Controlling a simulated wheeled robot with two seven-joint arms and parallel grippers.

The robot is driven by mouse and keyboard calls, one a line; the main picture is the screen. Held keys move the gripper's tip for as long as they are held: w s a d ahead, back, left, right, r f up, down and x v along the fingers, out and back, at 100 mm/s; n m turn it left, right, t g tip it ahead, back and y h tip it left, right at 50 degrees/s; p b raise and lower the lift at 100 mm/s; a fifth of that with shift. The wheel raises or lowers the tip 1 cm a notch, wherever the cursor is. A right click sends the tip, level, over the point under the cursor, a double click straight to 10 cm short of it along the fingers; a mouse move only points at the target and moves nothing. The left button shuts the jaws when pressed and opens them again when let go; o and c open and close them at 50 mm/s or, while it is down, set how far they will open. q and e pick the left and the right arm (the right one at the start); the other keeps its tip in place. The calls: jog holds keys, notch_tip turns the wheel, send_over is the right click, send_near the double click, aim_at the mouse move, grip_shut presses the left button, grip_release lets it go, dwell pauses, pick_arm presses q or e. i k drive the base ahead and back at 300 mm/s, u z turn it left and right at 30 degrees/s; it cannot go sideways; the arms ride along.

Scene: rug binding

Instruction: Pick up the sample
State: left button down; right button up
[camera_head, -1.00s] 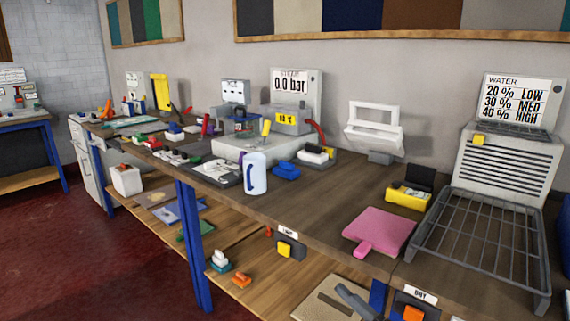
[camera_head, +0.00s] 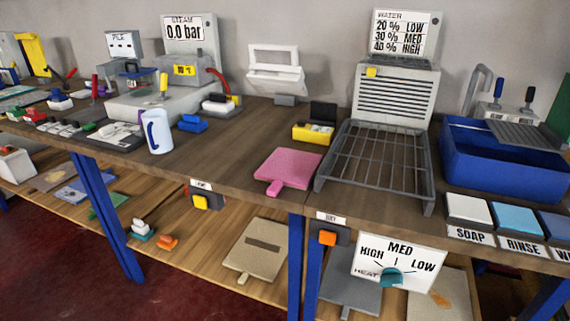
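Several flat pieces with tabs are in view, and I cannot tell which one is the sample. A pink square piece (camera_head: 290,165) with a tab lies flat on the wooden table, left of the wire rack. On the lower shelf, a beige piece (camera_head: 265,239) with a brown stripe lies flat. A grey piece (camera_head: 360,293) lies right of it, and a tan piece (camera_head: 440,305) with an orange patch lies further right. Blue (camera_head: 78,188) and green (camera_head: 104,206) pieces lie at the left of the shelf. Neither of my grippers is in view.
The wire rack (camera_head: 376,158) stands before the WATER unit (camera_head: 398,90). A blue tub (camera_head: 500,165) and soap and rinse pads (camera_head: 468,209) are at right. A heat dial sign (camera_head: 400,262) partly hides the shelf. A white mug (camera_head: 158,132) stands near the table's front edge.

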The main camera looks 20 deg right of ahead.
aim_at(290, 167)
jog(key=k, duration=0.4)
jog(key=z, duration=0.45)
jog(key=i, duration=1.05)
jog(key=z, duration=0.4)
